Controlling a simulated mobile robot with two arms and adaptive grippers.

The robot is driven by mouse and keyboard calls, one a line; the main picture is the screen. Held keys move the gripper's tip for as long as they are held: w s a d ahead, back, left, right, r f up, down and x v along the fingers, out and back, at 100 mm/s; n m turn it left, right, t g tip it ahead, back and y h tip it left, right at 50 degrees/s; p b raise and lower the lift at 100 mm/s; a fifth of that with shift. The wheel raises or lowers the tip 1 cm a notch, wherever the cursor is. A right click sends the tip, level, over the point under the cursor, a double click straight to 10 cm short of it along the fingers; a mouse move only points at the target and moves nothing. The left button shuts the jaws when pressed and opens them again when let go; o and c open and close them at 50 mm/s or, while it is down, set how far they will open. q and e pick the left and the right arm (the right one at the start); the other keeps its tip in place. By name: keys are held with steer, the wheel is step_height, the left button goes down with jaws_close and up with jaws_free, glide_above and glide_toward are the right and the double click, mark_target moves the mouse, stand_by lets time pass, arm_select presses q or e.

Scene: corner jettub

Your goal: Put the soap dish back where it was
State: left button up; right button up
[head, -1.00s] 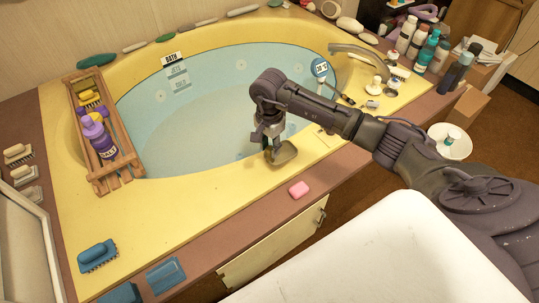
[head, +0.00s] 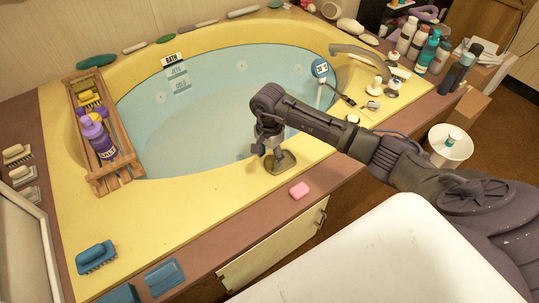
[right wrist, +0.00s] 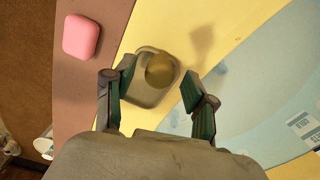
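The soap dish (head: 284,162) is a small grey-brown dish with rounded corners. It rests on the yellow tub rim (head: 225,190), close to the inner edge. In the right wrist view the soap dish (right wrist: 150,97) shows a round, olive-gold patch in its middle. My right gripper (head: 267,151) is just above and beside the dish's left part. In the right wrist view my right gripper (right wrist: 157,74) has its fingers spread. The left finger is close beside the dish or overlaps its edge; contact is unclear. The right finger stands clear of it. My left gripper is not in view.
A pink soap (head: 299,190) lies on the brown ledge in front. A wooden rack (head: 124,172) with bottles spans the tub's left side. The faucet (head: 358,50) and small fittings stand to the right. Blue brush (head: 96,254) is front left. Rim left of the dish is clear.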

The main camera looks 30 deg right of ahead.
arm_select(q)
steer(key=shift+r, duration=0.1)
arm_select(e)
steer(key=shift+r, duration=0.15)
arm_select(q)
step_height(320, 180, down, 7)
steer(key=p, duration=0.1)
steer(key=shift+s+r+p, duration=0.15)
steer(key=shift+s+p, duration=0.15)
steer(key=shift+p, duration=0.1)
arm_select(e)
step_height(320, 180, up, 12)
steer(key=shift+a, duration=0.1)
